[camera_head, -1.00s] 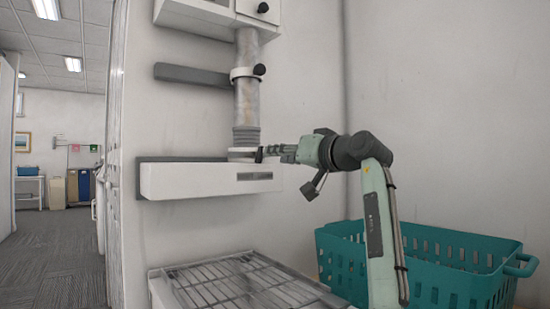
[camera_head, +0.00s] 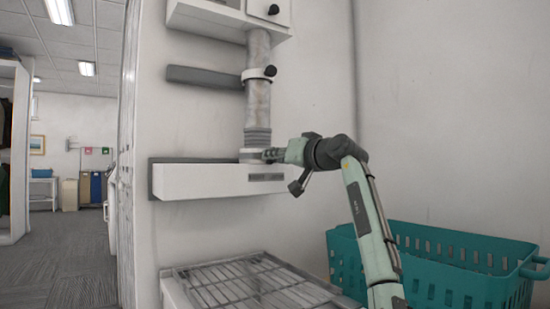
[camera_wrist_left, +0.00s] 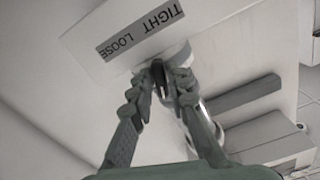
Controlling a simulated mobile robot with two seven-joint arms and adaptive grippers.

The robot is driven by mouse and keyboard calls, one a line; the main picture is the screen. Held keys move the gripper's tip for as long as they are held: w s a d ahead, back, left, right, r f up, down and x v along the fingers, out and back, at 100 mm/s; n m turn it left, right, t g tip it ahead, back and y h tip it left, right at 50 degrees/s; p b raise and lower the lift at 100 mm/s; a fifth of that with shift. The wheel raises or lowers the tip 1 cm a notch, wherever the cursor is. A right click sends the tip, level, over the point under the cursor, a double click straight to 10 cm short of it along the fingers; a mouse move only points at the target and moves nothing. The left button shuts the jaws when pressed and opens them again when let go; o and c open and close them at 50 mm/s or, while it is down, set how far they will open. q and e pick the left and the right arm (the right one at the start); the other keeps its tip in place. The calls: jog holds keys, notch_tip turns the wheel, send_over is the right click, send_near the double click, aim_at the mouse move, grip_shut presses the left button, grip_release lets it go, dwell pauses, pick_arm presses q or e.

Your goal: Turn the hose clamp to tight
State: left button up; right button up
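The hose clamp (camera_head: 250,156) is a pale band around the lower end of a grey vertical hose (camera_head: 258,95), just above a white wall box. Its dark knob (camera_wrist_left: 159,76) shows in the left wrist view between my finger pads. My left gripper (camera_head: 268,155) reaches the clamp from the right. In the left wrist view the left gripper (camera_wrist_left: 163,84) has its fingers closed in on both sides of the knob. A label with TIGHT and LOOSE (camera_wrist_left: 140,30) is on the box front. The fingers hide part of the clamp. My right gripper is out of view.
A second clamp with a black knob (camera_head: 270,71) sits higher on the hose. The white box (camera_head: 205,182) juts from the wall. Below are a wire rack (camera_head: 250,284) and a teal basket (camera_head: 450,272). A corridor opens at far left.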

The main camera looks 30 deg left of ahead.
pick_arm(q)
grip_shut()
